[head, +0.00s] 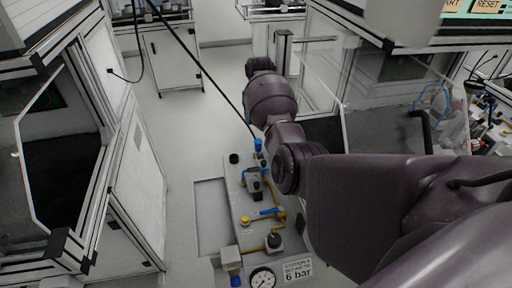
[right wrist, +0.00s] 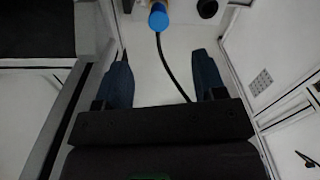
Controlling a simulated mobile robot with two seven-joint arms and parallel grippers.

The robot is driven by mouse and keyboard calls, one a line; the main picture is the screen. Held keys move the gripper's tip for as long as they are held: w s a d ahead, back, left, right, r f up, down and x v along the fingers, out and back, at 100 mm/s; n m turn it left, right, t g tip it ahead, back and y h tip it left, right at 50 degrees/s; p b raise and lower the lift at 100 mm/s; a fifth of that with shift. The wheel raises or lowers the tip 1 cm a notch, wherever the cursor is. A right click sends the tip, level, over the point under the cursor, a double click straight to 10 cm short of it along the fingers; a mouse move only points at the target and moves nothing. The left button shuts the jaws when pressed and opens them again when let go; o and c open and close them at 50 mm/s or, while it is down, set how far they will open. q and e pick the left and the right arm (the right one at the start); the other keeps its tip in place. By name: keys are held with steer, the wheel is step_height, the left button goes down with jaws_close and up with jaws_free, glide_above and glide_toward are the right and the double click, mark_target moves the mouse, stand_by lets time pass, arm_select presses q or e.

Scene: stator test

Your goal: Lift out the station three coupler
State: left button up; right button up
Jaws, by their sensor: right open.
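A blue coupler (head: 258,146) stands at the far end of a grey fittings plate (head: 232,200), with a black hose running from it up and left. In the right wrist view the blue coupler (right wrist: 158,18) is at the top edge, a tan part just behind it. My right gripper (right wrist: 162,68) is open and empty. Its two dark blue fingers are apart, pointing towards the coupler and not touching it. The hose (right wrist: 172,68) passes between the fingers in the picture; its depth is unclear. In the head view my right arm hides the right gripper. My left gripper is not visible.
The plate also carries a black knob (head: 234,158), blue-handled valves, brass pipes and a pressure gauge (head: 262,278). A "6 bar" sign (head: 298,270) is beside the gauge; its top line is hard to read. White-framed machines stand on both sides, with clear floor (head: 180,130) between.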

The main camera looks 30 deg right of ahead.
mark_target(258, 141)
step_height(258, 141, down, 2)
steer(key=shift+w+f+b, duration=0.1)
steer(key=shift+f+b, duration=0.15)
steer(key=shift+b, duration=0.2)
steer(key=shift+w+d+f, duration=0.1)
steer(key=shift+f, duration=0.4)
step_height(258, 141, down, 4)
steer(key=shift+f+b, duration=0.15)
steer(key=shift+b, duration=0.55)
steer(key=shift+f, duration=0.65)
steer(key=f, duration=0.1)
steer(key=f+b, duration=0.1)
steer(key=f, duration=0.1)
steer(key=f+b, duration=0.1)
steer(key=shift+w+f, duration=0.25)
steer(key=shift+f, duration=0.05)
steer(key=shift+r, duration=0.15)
steer(key=shift+c, duration=1)
steer(key=c, duration=0.7)
steer(key=shift+c, duration=0.7)
